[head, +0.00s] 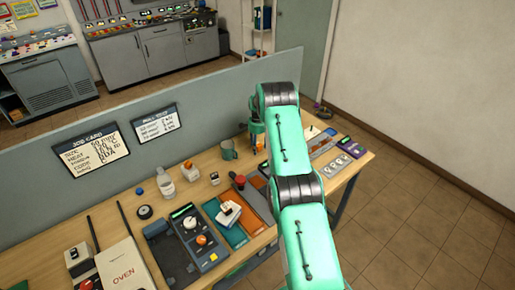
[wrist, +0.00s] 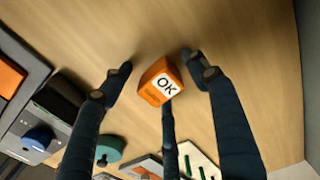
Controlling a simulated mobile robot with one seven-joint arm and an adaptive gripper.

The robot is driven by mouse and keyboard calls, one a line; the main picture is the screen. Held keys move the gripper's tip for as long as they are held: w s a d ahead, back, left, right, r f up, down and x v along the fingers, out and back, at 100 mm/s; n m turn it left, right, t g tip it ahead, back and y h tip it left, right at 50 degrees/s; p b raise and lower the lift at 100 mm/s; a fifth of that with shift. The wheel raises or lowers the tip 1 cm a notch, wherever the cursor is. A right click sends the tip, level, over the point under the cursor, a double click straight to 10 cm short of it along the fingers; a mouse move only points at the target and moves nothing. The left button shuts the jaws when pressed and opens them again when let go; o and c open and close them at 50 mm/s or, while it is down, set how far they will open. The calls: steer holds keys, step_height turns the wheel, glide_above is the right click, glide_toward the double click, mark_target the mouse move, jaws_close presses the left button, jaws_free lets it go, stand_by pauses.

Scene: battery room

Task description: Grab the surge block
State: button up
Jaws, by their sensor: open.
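An orange block (wrist: 152,92) with a white "OK" label sits on the wooden table in the wrist view. Smaller print on its other face is too small to read, so I cannot confirm that it is the surge block. My gripper (wrist: 158,63) is open, its dark fingers spread to the left and right of the block, with another finger below it in the picture. Whether any finger touches it, I cannot tell. In the head view my gripper (head: 256,132) is partly hidden behind my arm, beside a green mug (head: 229,150); I cannot make out the block there.
The wooden workbench (head: 110,222) holds a control box (head: 188,238), a bottle (head: 166,186), an orange-and-white item (head: 188,171) and a purple-edged panel (head: 352,147). A grey partition (head: 205,105) with signs stands behind it. Bare wood surrounds the block in the wrist view.

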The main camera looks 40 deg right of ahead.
steer(key=c, duration=1.4)
steer(key=shift+r, duration=0.1)
steer(key=shift+r, duration=4.95)
